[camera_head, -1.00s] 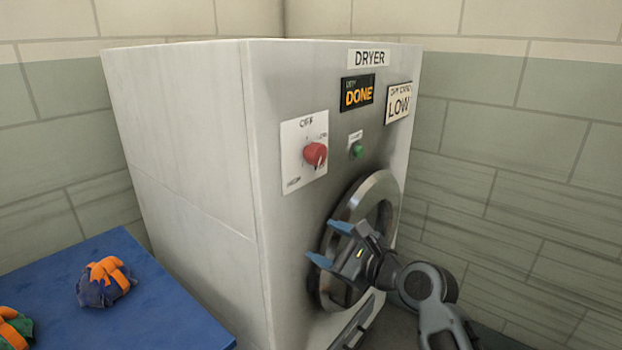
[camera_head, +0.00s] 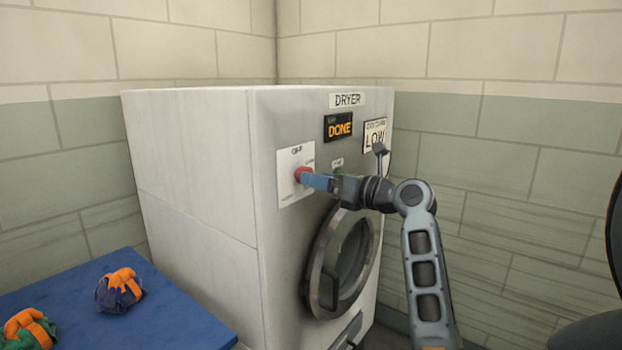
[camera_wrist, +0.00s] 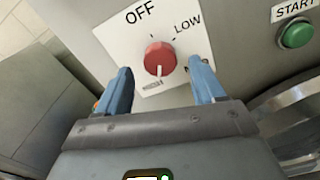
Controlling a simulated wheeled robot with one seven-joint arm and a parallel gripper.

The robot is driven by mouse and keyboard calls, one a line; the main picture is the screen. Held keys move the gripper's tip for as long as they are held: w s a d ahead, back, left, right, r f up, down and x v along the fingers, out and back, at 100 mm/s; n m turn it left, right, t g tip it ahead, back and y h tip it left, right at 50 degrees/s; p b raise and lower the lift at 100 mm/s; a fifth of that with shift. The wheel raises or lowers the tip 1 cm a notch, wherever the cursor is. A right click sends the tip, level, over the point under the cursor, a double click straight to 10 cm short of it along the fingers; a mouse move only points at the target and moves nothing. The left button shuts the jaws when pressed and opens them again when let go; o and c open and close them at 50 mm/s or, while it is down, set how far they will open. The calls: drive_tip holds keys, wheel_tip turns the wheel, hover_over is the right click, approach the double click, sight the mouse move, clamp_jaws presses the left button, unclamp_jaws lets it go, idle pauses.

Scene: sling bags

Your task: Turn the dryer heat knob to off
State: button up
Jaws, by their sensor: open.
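The dryer (camera_head: 200,170) stands in the corner, with a white plate on its front holding the red heat knob (camera_head: 301,174). In the wrist view the round knob (camera_wrist: 160,57) has a white pointer mark pointing down, away from OFF at the top and LOW at upper right. The lower labels are partly hidden or blurred. My gripper (camera_head: 310,180) is in front of the knob. In the wrist view its blue fingers (camera_wrist: 159,72) are open, one on each side of the knob's lower part. Gaps show beside the knob; contact cannot be told.
A green START button (camera_wrist: 296,34) is right of the plate. The display (camera_head: 338,127) reads DONE, and a card (camera_head: 374,134) reads LOW. The round dryer door (camera_head: 345,260) is below my gripper. A blue table (camera_head: 170,315) with orange-strapped bags (camera_head: 118,290) stands at left.

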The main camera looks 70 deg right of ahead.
drive_tip(key=shift+x, duration=1.55)
drive_tip(key=shift+c, duration=0.2)
drive_tip(key=c, duration=1)
